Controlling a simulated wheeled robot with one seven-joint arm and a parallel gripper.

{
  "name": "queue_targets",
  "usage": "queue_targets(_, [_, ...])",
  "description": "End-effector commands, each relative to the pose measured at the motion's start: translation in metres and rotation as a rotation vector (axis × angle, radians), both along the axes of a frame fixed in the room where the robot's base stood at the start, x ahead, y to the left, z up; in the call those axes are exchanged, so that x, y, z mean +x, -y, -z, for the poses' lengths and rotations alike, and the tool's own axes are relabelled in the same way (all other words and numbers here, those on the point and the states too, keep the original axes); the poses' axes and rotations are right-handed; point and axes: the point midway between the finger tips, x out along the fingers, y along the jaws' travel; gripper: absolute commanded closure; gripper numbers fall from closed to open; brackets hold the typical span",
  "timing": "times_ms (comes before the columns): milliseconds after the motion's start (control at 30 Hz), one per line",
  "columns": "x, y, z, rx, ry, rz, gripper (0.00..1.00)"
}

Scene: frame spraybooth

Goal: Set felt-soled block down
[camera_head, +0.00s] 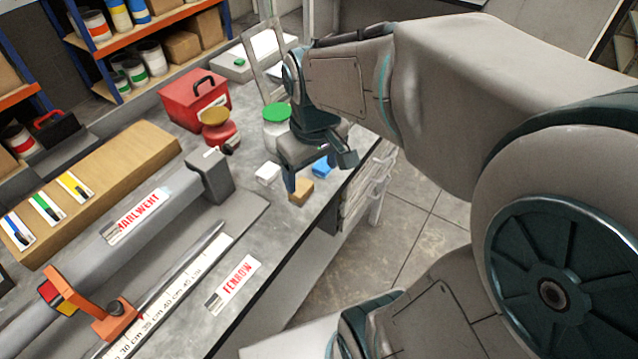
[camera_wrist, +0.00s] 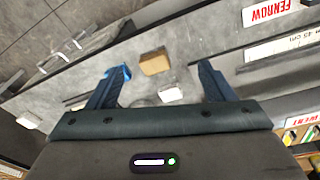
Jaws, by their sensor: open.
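A small tan block (camera_head: 300,191) rests on the grey workbench (camera_head: 262,214) near its front edge. A blue block (camera_head: 322,169) and a white block (camera_head: 267,174) lie close by. No felt sole shows, so I cannot tell for sure which is the felt-soled block. My gripper (camera_head: 318,174) is open above these blocks, fingers pointing down, and partly hides the bench behind. In the wrist view the tan block (camera_wrist: 155,62) and white block (camera_wrist: 171,94) appear between the spread fingers (camera_wrist: 162,70), apart from both. The blue block (camera_wrist: 124,71) shows beside the left finger.
A green-lidded jar (camera_head: 276,118), a red pot with a yellow lid (camera_head: 218,127) and a red toolbox (camera_head: 195,100) stand behind. A grey rail machine with a ruler (camera_head: 175,292) fills the left. Drawer handles (camera_head: 381,172) project below the bench edge.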

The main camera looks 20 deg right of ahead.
Motion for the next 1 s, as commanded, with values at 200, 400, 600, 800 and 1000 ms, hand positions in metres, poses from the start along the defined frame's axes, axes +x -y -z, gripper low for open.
queue_targets(200, [-0.048, 0.000, 0.000, 0.044, 0.090, 0.209, 0.25])
queue_targets(400, [-0.064, -0.002, 0.003, 0.065, 0.119, 0.288, 0.25])
queue_targets(600, [-0.064, -0.002, 0.003, 0.067, 0.120, 0.293, 0.25])
queue_targets(800, [-0.064, -0.002, 0.003, 0.067, 0.120, 0.292, 0.25])
queue_targets(1000, [-0.064, -0.002, 0.003, 0.066, 0.120, 0.292, 0.64])
